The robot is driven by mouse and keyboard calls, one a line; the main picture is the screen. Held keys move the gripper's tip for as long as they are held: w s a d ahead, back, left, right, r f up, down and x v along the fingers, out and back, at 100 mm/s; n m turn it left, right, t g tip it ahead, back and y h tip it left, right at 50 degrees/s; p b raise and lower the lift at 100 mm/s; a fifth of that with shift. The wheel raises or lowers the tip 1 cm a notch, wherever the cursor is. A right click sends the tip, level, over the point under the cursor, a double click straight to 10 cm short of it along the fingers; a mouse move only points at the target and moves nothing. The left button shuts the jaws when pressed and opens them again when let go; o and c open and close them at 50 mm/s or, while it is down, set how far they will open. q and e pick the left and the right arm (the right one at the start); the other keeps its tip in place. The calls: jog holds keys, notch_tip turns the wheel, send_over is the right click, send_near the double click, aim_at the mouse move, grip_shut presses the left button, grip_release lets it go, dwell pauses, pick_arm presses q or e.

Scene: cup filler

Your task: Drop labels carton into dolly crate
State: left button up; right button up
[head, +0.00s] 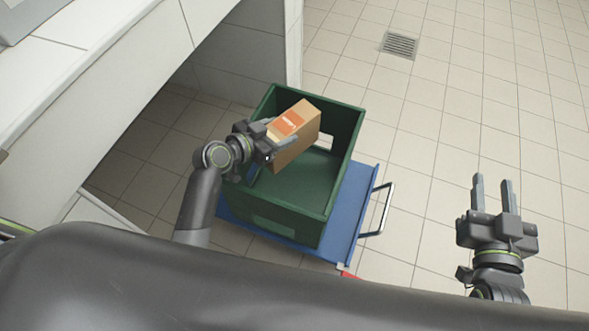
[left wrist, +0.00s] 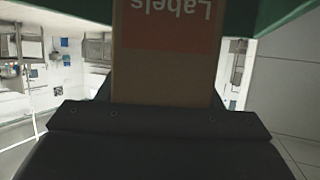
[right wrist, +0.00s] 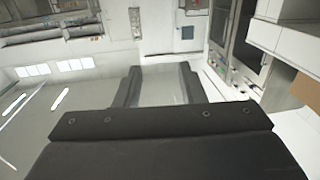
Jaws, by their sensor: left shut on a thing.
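The labels carton (head: 297,143) is a brown box with an orange label. My left gripper (head: 281,136) is shut on it and holds it tilted at the opening of the dolly crate. The carton and its "Labels" print also show in the left wrist view (left wrist: 165,75). The dolly crate (head: 278,222) is green and open-topped, and its visible floor is bare. It stands on a blue dolly (head: 352,215) with a metal handle. How far the carton sits below the rim is hard to tell. My right gripper (head: 492,197) is open and empty, right of the dolly.
A white counter (head: 130,50) runs along the left, with a panel end close behind the crate. A floor drain (head: 399,45) lies at the back. The tiled floor right of the dolly is clear.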

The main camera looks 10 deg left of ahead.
pick_arm(q)
jog(key=shift+f+b, duration=0.45)
jog(key=shift+f, duration=0.15)
pick_arm(e)
notch_tip(320, 180, up, 8)
jog(key=n+t, duration=0.1)
jog(key=t, duration=0.4)
jog(key=shift+s+a+f, duration=0.2)
jog(key=shift+s+a, duration=0.1)
